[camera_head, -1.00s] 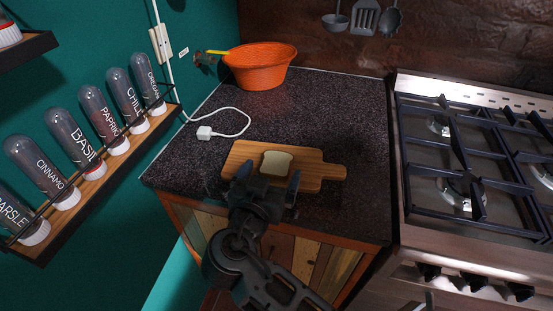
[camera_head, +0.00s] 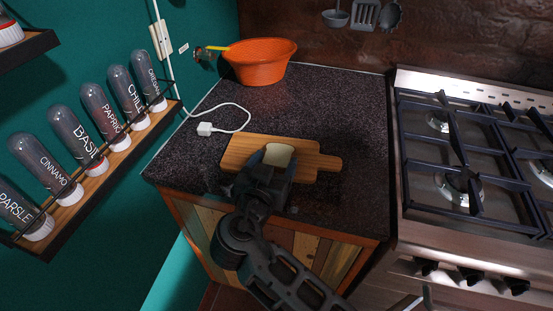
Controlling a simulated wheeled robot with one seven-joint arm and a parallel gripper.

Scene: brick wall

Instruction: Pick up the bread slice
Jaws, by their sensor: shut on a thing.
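A pale bread slice (camera_head: 279,153) with a thin brown crust shows at the wooden cutting board (camera_head: 239,150) on the dark countertop. My gripper (camera_head: 273,163) is over the board, its fingers shut on the slice from the near side. The slice's lower part is hidden behind my gripper. I cannot tell whether the slice still touches the board. The board's handle points right.
An orange basket (camera_head: 259,63) stands at the back of the counter. A white plug with a cable (camera_head: 205,129) lies left of the board. A gas stove (camera_head: 470,165) is on the right, and a spice rack (camera_head: 110,150) hangs on the left wall.

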